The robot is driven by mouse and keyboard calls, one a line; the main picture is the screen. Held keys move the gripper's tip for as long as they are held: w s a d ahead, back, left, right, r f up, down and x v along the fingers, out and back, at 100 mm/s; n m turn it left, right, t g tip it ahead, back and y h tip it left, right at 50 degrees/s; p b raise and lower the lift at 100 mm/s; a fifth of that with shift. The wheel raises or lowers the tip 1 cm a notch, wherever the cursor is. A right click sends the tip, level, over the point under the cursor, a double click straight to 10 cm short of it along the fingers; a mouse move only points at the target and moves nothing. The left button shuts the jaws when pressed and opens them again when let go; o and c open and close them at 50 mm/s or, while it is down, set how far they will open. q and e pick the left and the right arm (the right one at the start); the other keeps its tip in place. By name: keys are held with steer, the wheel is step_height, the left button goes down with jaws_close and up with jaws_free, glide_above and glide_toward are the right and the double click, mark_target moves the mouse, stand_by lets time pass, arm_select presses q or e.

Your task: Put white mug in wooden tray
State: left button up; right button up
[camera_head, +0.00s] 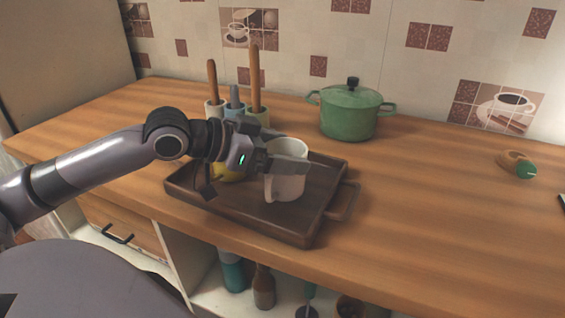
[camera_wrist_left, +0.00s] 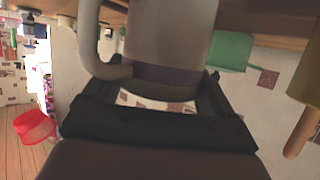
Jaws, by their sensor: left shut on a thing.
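The white mug (camera_head: 285,186) is upright at the wooden tray (camera_head: 275,226), over its right half. I cannot tell whether its base touches the tray floor. My left gripper (camera_head: 290,166) reaches in from the left and is shut on the mug near its rim. In the left wrist view the mug (camera_wrist_left: 165,40) stands between the fingers, with its handle (camera_wrist_left: 95,45) at the left. The tray is dark brown with a handle on its right side. A yellow thing (camera_head: 228,172) lies in the tray, partly hidden under my gripper. My right gripper is not in view.
A green pot (camera_head: 350,112) with a lid stands behind the tray, near the tiled wall. Holders with wooden-handled utensils (camera_head: 254,85) stand behind my gripper. A small brown and green thing (camera_head: 517,164) lies at the far right.

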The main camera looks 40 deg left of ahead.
arm_select(q)
step_height(320, 180, down, 2)
steer(key=shift+f, duration=0.1)
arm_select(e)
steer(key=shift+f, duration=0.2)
arm_select(q)
steer(key=o, duration=1.1)
steer(key=shift+c, duration=0.2)
steer(key=shift+s, duration=0.1)
steer(key=shift+v, duration=1.3)
steer(key=v, duration=0.9)
steer(key=shift+p, duration=0.4)
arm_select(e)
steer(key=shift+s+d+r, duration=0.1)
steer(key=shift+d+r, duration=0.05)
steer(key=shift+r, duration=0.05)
arm_select(q)
steer(key=shift+a, duration=0.1)
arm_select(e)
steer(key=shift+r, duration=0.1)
